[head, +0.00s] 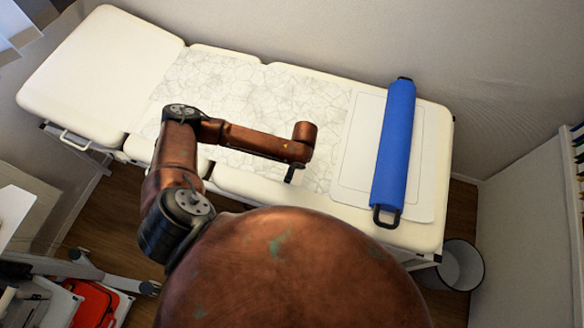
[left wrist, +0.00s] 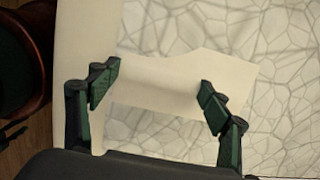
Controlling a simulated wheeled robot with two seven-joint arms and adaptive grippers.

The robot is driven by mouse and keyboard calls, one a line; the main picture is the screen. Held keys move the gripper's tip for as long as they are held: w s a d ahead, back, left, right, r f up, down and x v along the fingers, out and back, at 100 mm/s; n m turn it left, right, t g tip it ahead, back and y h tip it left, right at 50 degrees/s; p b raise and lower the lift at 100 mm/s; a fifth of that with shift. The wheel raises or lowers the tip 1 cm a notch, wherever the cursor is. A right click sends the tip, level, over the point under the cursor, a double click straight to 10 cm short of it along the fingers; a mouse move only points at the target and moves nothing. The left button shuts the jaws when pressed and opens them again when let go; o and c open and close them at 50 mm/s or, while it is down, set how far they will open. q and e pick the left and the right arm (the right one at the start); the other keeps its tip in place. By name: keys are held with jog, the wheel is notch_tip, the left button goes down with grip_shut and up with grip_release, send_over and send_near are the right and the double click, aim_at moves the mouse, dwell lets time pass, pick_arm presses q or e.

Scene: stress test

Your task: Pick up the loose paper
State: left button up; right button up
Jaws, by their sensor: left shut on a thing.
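In the left wrist view, a plain cream piece with an angular outline, which looks like the loose paper (left wrist: 165,85), spans the space between the fingers of my left gripper (left wrist: 155,90). The gripper is shut on it, with one finger at each side. In the head view my left gripper (head: 290,174) hangs over the near edge of the couch; the piece is hidden or too small to make out there. A white sheet with a crack-like crease pattern (head: 240,90) covers the couch's middle and lies behind the piece. My right gripper is not in view.
The cream padded couch (head: 100,60) stands along the wall. A blue roll (head: 395,140) with black end handles lies on a white pad (head: 350,150) at its right. A bin (head: 460,265) stands on the floor at lower right. Red items (head: 95,300) are at lower left.

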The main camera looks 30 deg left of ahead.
pick_arm(q)
jog(key=shift+r, duration=0.45)
jog(key=r, duration=0.2)
jog(key=shift+d+r+p, duration=0.25)
jog(key=shift+r+p, duration=0.1)
jog(key=shift+p, duration=0.05)
jog(key=s+d+r+p, duration=0.3)
jog(key=d+r+p, duration=0.2)
jog(key=r, duration=0.2)
jog(key=s+d+r+p, duration=0.4)
jog(key=d+r+p, duration=0.1)
jog(key=r, duration=0.3)
jog(key=shift+s+d, duration=0.15)
jog(key=shift+d, duration=0.55)
